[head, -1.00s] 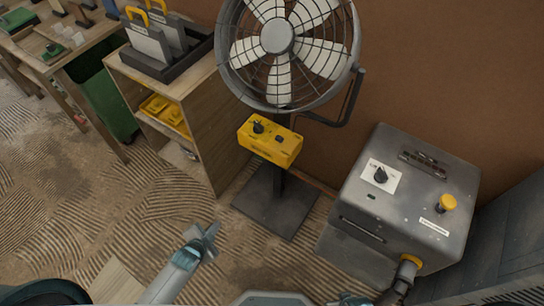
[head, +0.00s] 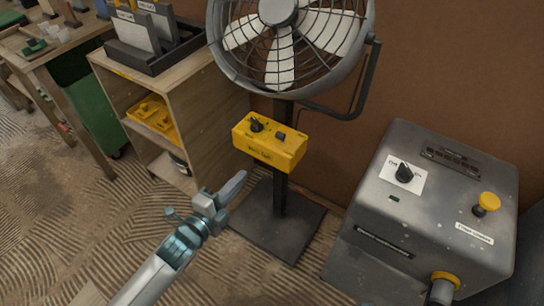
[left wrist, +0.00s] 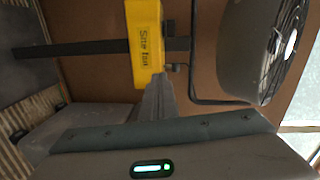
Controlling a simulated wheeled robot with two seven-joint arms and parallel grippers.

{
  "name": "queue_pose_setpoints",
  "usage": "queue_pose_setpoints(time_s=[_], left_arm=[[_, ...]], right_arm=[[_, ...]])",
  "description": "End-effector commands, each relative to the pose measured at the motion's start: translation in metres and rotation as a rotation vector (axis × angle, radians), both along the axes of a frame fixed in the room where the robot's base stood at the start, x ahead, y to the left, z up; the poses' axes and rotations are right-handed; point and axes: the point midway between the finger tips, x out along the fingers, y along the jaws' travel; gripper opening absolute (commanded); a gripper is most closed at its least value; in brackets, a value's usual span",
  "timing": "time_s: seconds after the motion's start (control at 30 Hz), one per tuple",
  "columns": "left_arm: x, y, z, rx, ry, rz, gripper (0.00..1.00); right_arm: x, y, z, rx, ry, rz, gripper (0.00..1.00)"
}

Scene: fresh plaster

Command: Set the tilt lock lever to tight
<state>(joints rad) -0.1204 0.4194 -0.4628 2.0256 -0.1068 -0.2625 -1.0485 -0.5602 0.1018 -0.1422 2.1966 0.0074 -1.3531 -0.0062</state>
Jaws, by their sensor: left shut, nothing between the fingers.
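The grey fan (head: 279,50) stands on a dark post and a flat base (head: 275,225), with a yellow control box (head: 270,142) on the post. A dark fitting (head: 372,40) shows at the right pivot of the fan's bracket; I cannot tell whether it is the tilt lock lever or how it is set. My left gripper (head: 238,182) is shut and empty, below and left of the yellow box in the head view. In the left wrist view its fingers (left wrist: 158,98) point towards the yellow box (left wrist: 146,45), apparently without touching it. My right gripper is out of view.
A grey metal machine (head: 430,200) with a black knob and a yellow button stands right of the fan. A wooden shelf unit (head: 165,85) stands to the left. Open textured floor lies in front of the shelf.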

Motion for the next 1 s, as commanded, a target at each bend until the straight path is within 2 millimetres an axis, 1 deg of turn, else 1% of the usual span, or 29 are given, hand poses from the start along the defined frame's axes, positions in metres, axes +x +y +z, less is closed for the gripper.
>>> queue_pose_setpoints(time_s=[0.03, 0.2, 0.33, 0.77, 0.87, 1.0], left_arm=[[-0.002, -0.004, 0.001, 0.009, -0.032, -0.014, 0.0], [-0.009, -0.012, 0.02, 0.038, -0.104, -0.045, 0.0], [-0.012, -0.015, 0.027, 0.046, -0.125, -0.053, 0.0], [-0.01, -0.016, 0.028, 0.047, -0.126, -0.053, 0.0], [-0.007, -0.018, 0.028, 0.047, -0.126, -0.053, 0.0], [0.003, -0.024, 0.028, 0.045, -0.127, -0.053, 0.0]], right_arm=[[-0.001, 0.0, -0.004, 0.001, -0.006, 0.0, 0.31], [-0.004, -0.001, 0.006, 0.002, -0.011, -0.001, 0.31], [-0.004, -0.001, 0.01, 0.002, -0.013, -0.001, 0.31], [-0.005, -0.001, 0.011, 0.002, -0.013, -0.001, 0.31], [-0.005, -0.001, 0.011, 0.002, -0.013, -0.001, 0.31], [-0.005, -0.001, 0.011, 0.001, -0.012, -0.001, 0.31]])
